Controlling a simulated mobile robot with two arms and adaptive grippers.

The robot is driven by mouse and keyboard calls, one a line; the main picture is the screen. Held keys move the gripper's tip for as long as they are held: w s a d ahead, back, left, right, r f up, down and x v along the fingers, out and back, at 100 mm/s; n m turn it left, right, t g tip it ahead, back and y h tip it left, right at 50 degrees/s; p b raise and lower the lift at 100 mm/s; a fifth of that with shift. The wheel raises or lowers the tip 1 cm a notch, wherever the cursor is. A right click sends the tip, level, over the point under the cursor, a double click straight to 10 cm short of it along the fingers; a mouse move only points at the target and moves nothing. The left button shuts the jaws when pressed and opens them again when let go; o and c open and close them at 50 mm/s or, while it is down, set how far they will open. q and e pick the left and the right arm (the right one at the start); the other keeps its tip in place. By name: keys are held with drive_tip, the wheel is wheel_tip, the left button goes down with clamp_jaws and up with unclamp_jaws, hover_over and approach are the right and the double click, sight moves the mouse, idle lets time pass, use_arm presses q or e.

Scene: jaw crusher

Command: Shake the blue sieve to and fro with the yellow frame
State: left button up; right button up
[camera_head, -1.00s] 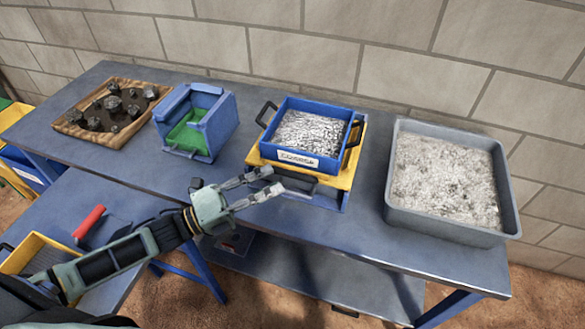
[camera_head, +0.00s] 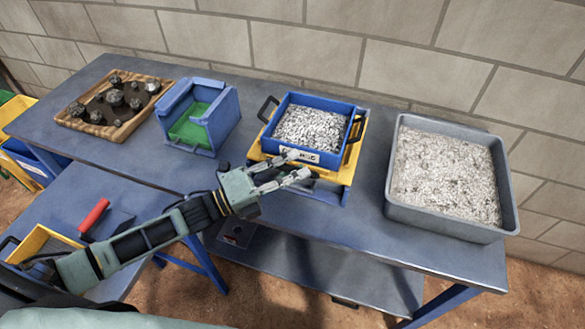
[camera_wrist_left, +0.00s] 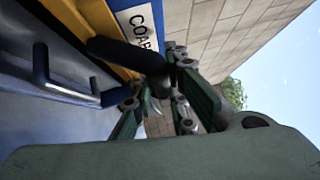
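The blue sieve (camera_head: 349,129) holds grey and white granular material and has black side handles and a front label. The yellow frame (camera_head: 350,170) is under it on a blue stand. My left gripper (camera_head: 300,166) is open at the front of the frame, just below the label. In the left wrist view the gripper's fingers (camera_wrist_left: 165,108) are apart, with a dark bar handle (camera_wrist_left: 130,55) reaching towards the space between them. I cannot tell whether they touch it. The yellow frame's edge (camera_wrist_left: 92,20) shows there too. My right gripper is not in view.
A grey tray (camera_head: 398,205) of crushed material stands on the right of the table. A blue box with green inside (camera_head: 220,124) and a wooden tray (camera_head: 72,125) of dark rocks stand on the left. A lower table (camera_head: 125,195) holds a red-handled tool (camera_head: 93,216).

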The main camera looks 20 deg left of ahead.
use_arm(q)
drive_tip(key=shift+f, duration=0.1)
clamp_jaws()
drive_tip(key=shift+w, duration=0.3)
drive_tip(key=shift+w+f+b, duration=0.1)
drive_tip(key=shift+w+b, duration=0.75)
drive_tip(key=shift+w, duration=0.25)
drive_tip(key=o, duration=0.5)
unclamp_jaws()
drive_tip(key=v, duration=1.2)
drive_tip(key=shift+s, duration=0.15)
